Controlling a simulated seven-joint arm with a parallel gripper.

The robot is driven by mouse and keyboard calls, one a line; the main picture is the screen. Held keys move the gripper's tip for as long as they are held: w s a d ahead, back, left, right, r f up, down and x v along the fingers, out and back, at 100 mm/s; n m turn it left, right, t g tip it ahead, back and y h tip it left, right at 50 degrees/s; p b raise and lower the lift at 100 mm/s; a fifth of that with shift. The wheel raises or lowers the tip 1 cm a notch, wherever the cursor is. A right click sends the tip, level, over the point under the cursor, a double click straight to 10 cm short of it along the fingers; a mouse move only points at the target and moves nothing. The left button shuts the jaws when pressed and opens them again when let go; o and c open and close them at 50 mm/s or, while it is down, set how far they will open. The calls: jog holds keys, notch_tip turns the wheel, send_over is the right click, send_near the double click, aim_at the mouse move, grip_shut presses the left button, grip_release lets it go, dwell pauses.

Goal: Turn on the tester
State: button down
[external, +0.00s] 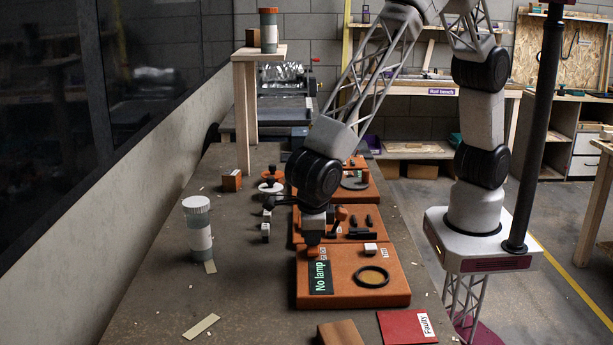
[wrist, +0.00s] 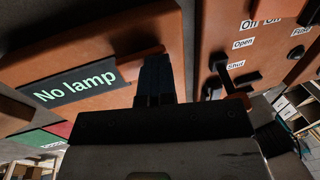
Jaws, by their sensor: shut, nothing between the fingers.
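The tester is probably the flat orange box (external: 340,292) with a dark display reading "No lamp" (external: 320,277); the display also shows in the wrist view (wrist: 75,85). A round ring (external: 371,276) and a white block (external: 370,248) are on its top. My gripper (external: 313,250) is shut and empty, pointing down at the box's far left corner, beside small labels. In the wrist view its dark fingertips (wrist: 155,65) are close to an orange raised piece at the box edge. I cannot tell whether they touch it. The gripper hides part of that corner.
Another orange panel (wrist: 205,30) beside the box carries black levers and labels "Off", "On", "Open" and "Shut". A white-capped jar (external: 198,230) stands at left. A red "Faulty" plate (external: 405,327) and a brown block (external: 340,333) are in front. The bench's left front is mostly clear.

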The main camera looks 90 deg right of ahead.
aim_at(314, 251)
jog(key=shift+a+r, duration=0.1)
jog(key=shift+a, duration=0.5)
jog(key=shift+r, duration=0.1)
jog(key=v, duration=1.3)
jog(key=shift+r, duration=0.4)
jog(key=shift+a, duration=0.1)
jog(key=shift+d+r, duration=0.15)
jog(key=shift+d, duration=0.45)
jog(key=shift+s, duration=0.1)
